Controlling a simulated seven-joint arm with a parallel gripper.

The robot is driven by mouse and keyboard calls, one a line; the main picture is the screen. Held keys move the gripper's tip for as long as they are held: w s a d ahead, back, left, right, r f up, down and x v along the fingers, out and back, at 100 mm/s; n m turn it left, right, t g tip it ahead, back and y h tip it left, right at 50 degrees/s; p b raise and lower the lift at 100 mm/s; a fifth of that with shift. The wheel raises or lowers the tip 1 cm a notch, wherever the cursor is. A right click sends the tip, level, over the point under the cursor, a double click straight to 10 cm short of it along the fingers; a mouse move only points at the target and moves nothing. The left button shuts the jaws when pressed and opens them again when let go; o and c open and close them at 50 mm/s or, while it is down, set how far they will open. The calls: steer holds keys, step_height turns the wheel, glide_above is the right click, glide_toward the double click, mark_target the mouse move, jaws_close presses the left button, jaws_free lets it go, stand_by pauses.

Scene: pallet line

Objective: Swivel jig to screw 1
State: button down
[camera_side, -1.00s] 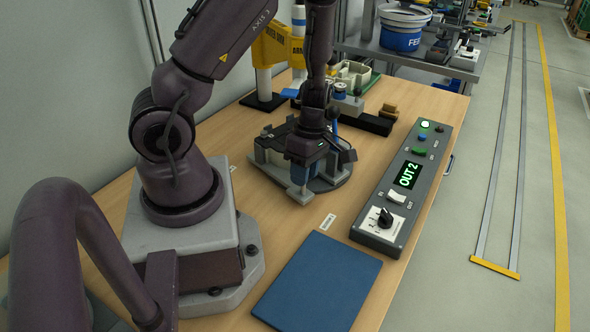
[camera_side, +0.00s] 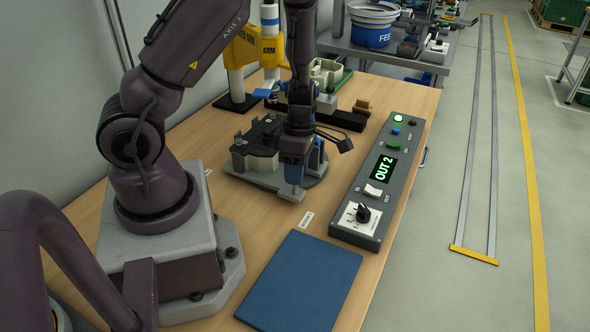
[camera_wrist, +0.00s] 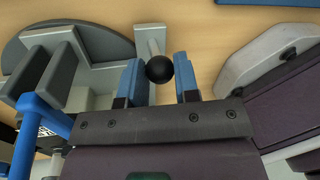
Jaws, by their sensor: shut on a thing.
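The jig (camera_side: 262,162) is a grey and dark fixture on a round dark base, standing on the wooden table. A light grey arm (camera_wrist: 149,38) sticks out from it and carries a black ball knob (camera_wrist: 158,68). My gripper (camera_side: 293,187) points down at the front of the jig. In the wrist view its blue fingers (camera_wrist: 160,80) are on either side of the knob, and it is shut on the knob. In the side view my gripper hides the knob and part of the jig. I cannot make out screw 1.
A control box (camera_side: 382,180) showing "OUT 2" stands right of the jig. A blue mat (camera_side: 300,282) lies in front. A yellow and white press (camera_side: 242,55) and a black rail (camera_side: 335,116) stand behind. Bare table shows around the jig's front.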

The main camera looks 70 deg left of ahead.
steer(key=shift+w, duration=0.2)
steer(key=c, duration=0.9)
jaws_free()
steer(key=shift+o, duration=0.2)
steer(key=shift+s, duration=0.1)
step_height(320, 180, up, 13)
steer(key=w+a, duration=0.1)
steer(key=a, duration=0.1)
steer(key=shift+w, duration=0.2)
steer(key=shift+f, duration=0.1)
